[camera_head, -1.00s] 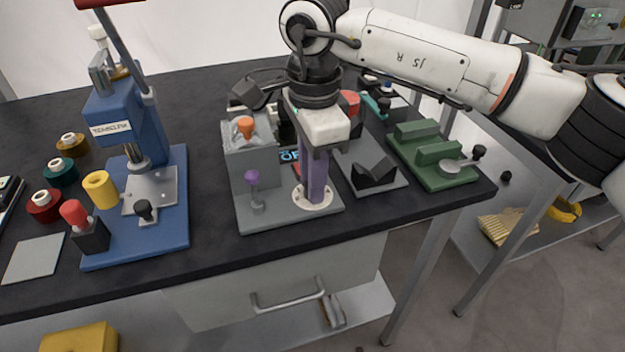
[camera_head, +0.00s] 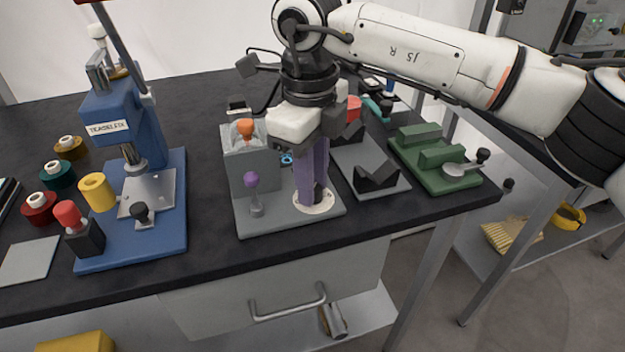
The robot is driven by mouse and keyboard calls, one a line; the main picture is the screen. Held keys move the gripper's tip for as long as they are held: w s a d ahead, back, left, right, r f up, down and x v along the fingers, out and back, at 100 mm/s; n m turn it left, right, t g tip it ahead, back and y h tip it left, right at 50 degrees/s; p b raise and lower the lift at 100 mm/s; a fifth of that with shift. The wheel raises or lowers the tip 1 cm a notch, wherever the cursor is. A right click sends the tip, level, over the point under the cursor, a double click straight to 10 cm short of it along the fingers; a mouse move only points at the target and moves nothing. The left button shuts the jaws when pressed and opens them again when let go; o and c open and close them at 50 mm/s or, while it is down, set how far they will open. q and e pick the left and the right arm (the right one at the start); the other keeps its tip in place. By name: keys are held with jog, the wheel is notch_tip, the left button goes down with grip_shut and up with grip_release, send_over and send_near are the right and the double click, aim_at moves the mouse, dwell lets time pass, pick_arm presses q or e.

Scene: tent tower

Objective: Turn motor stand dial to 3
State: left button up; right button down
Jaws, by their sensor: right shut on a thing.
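The fingers hide most of the knob and some dial markings, and I cannot read the setting. My left gripper is out of view.
A blue press (camera_head: 170,215) stands to the left, with coloured spools beside it. A grey plate with a black V-block (camera_head: 376,178) and a green fixture (camera_head: 440,165) lie close on the right. The table's front edge is near the stand.

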jog(key=shift+r+m, duration=0.1)
jog(key=shift+m, duration=0.5)
jog(key=c, duration=1.5)
grip_release()
